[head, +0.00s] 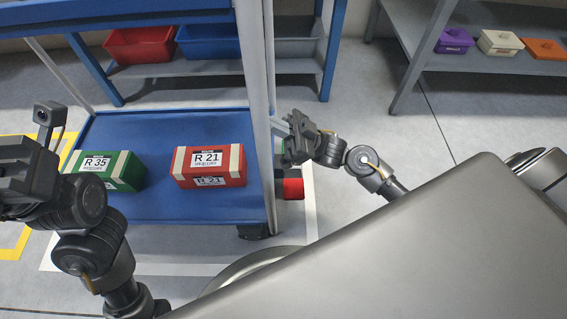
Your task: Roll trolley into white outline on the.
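The trolley has a blue lower deck (140,200), pale upright posts and a dark caster at its near right corner. A green box labelled R 35 (120,178) and a red box labelled R 21 (208,180) sit on this deck. The white outline (180,268) on the floor shows in front of the trolley and along its right side; the rest is hidden. My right gripper (287,136) is beside the trolley's near right post; I cannot tell whether it grips anything. My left gripper (18,180) is at the left edge, over the trolley's left side, its fingers unclear.
A blue rack (334,50) behind the trolley holds a red bin (140,45) and a blue bin (208,41). A grey shelf (490,62) at the right holds small purple, white and orange boxes. A yellow outline (12,252) lies at the left.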

